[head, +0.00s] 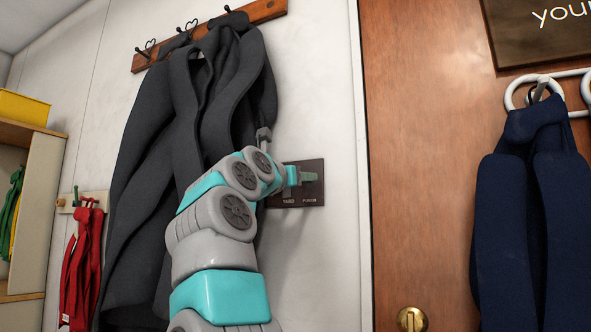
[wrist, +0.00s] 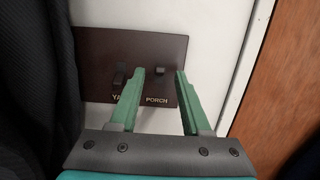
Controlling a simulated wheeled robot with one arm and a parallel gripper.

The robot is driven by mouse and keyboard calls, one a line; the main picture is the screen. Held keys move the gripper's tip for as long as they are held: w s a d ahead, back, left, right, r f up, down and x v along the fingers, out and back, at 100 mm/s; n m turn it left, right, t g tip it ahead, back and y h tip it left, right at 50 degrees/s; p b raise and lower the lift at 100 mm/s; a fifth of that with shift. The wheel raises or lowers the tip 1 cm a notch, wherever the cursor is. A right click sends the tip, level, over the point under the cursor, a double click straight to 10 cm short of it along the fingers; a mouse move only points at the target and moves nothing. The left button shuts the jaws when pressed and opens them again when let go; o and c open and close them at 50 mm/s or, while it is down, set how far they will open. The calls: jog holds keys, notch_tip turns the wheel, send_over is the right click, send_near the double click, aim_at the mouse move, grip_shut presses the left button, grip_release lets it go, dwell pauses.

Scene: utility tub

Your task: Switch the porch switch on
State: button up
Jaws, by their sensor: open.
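The porch switch (wrist: 160,71) is a small dark toggle above the word PORCH on a dark brown plate (wrist: 95,42). A second toggle (wrist: 119,75) stands on its left, above a label that starts "YA" and is partly hidden by a finger. My gripper (wrist: 160,72) is open, its green fingers apart, one on each side of the porch toggle in the wrist view. I cannot tell whether a finger touches the plate. In the head view my gripper (head: 308,177) is in front of the plate (head: 316,196) and hides the toggles.
A dark grey coat (head: 150,170) hangs from a hook rail (head: 262,12) just left of the plate. A wooden door (head: 420,170) with a navy garment (head: 535,200) and a brass knob (head: 412,319) is on the right. Bare white wall (head: 325,100) lies above the plate.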

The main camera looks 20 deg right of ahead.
jog(key=r+b+v, duration=0.1)
jog(key=b+v, duration=0.2)
jog(key=v, duration=0.6)
jog(key=shift+f, duration=0.1)
dwell(0.3)
